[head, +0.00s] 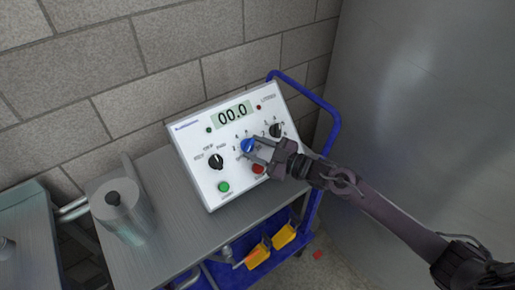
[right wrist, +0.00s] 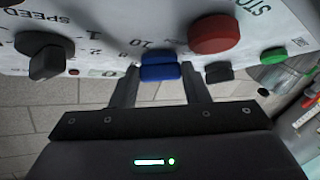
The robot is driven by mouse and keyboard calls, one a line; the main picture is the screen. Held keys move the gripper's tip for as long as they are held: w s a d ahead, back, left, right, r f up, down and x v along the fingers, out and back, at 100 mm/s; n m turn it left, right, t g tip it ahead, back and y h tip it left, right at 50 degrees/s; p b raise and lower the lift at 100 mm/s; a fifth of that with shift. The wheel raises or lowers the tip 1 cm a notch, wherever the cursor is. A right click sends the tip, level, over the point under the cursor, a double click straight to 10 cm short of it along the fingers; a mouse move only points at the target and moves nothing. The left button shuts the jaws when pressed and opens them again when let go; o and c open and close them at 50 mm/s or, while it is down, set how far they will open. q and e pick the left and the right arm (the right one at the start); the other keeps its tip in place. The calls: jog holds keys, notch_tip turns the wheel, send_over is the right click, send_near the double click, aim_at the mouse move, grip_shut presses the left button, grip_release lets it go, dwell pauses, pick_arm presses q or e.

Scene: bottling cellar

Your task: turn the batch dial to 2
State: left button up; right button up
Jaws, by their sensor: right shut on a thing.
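The white control box (head: 196,137) stands tilted on a grey cart, its display (head: 232,113) reading 00.0. A blue dial (head: 247,146) sits on its face; it also shows in the right wrist view (right wrist: 160,68). My right gripper (head: 254,147) is at the panel, its two fingers on either side of the blue dial and shut on it. The dial's label and pointer setting are not readable, so I cannot tell its number. My left gripper is not in view.
Two black knobs flank the blue dial, one left (head: 216,161) and one right (head: 276,130). A red button (head: 258,168) and a green button (head: 224,186) are close below. A metal canister (head: 120,212) stands left on the cart. Yellow bins (head: 258,254) hang below.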

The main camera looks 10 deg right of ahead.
jog(key=shift+m, duration=0.3)
jog(key=m+t+h, duration=0.1)
jog(key=m, duration=0.1)
jog(key=m+t+h+p, duration=0.1)
jog(key=m, duration=0.1)
jog(key=m+t+h+p, duration=0.1)
jog(key=m+t, duration=0.1)
jog(key=shift+s+a+f, duration=0.1)
jog(key=shift+s+a, duration=0.2)
jog(key=shift+a, duration=0.1)
jog(key=shift+s+a+m+t+h+p, duration=0.1)
jog(key=shift+m+t+h+p, duration=0.25)
jog(key=shift+m+h, duration=0.8)
jog(key=shift+w+a+m+t+h+p, duration=0.15)
jog(key=shift+m+t+h, duration=0.3)
jog(key=shift+m+h, duration=0.7)
jog(key=shift+s+a+m+t+h+p, duration=0.15)
jog(key=shift+m+t+h+p, duration=0.2)
jog(key=shift+m+h, duration=0.8)
jog(key=shift+d+m, duration=0.1)
jog(key=shift+m, duration=0.35)
jog(key=o, duration=1)
jog(key=shift+s, duration=0.1)
